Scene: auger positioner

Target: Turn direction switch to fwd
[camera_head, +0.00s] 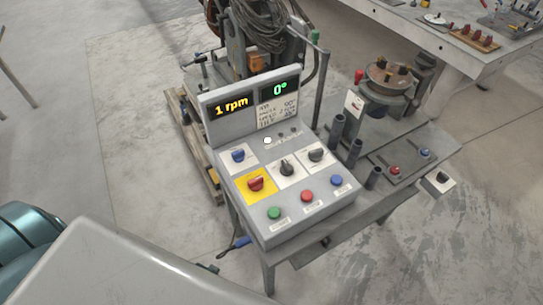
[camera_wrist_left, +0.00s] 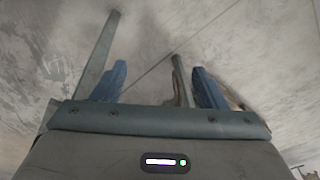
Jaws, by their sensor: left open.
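The control console (camera_head: 225,136) stands on a metal table and carries several rotary switches. A blue knob (camera_head: 238,155) is at the upper left, a red knob (camera_head: 256,183) sits on a yellow plate, and two black knobs, one in the middle (camera_head: 287,168) and one at the right (camera_head: 316,154), are on white plates. Their labels are too small to read, so I cannot tell which is the direction switch or its setting. My left gripper (camera_wrist_left: 160,68) is open and empty in the left wrist view, over grey floor, away from the console. My right gripper is not in view.
The displays read "1 rpm" (camera_head: 232,105) and "0°" (camera_head: 280,89). Green (camera_head: 274,213), red (camera_head: 307,196) and blue (camera_head: 337,181) buttons line the console front. A round fixture (camera_head: 388,78) stands behind right. Another table (camera_head: 450,45) is at the upper right. Floor left is clear.

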